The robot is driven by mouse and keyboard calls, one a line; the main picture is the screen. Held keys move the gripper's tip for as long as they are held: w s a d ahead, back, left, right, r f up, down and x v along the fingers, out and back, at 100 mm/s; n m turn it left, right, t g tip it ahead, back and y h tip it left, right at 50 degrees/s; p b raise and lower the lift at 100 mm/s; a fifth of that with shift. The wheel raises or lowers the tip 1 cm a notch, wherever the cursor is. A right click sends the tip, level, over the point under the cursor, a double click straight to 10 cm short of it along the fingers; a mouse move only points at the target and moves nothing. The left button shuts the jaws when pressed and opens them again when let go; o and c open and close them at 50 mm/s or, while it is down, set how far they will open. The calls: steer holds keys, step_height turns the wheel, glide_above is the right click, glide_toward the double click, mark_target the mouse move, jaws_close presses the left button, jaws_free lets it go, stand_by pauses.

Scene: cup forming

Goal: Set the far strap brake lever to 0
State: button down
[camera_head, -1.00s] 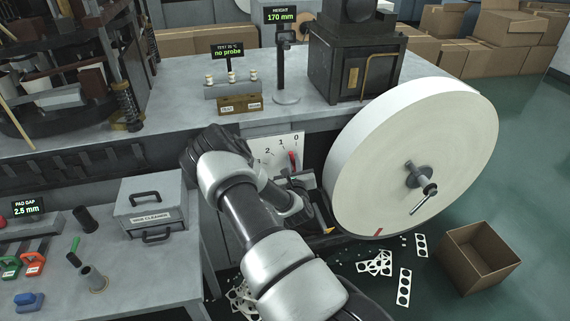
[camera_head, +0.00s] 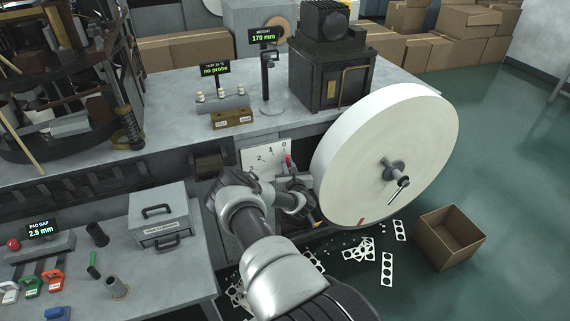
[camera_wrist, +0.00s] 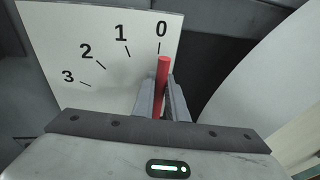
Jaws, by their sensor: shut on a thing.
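The far strap brake lever (camera_wrist: 163,75) is a red rod in front of a white scale plate (camera_wrist: 110,80) marked 0, 1, 2 and 3. In the wrist view its tip stands just below the tick of the 0. My gripper (camera_wrist: 164,100) is shut on the lever, with a grey finger on each side of it. In the head view the red lever (camera_head: 288,160) shows by the 0 at the right of the scale plate (camera_head: 258,160). My arm hides the lower part of the lever there.
A large white paper roll (camera_head: 375,160) stands close to the right of the lever. A grey bench (camera_head: 180,115) lies behind. An open cardboard box (camera_head: 450,238) and punched white strips (camera_head: 387,268) lie on the green floor.

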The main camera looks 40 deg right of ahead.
steer(key=shift+s+d, duration=0.1)
steer(key=shift+s, duration=0.05)
steer(key=c, duration=2)
jaws_free()
steer(key=shift+c, duration=0.2)
steer(key=p+v, duration=0.1)
steer(key=v, duration=1.6)
steer(key=shift+p, duration=0.4)
steer(key=shift+s, duration=0.15)
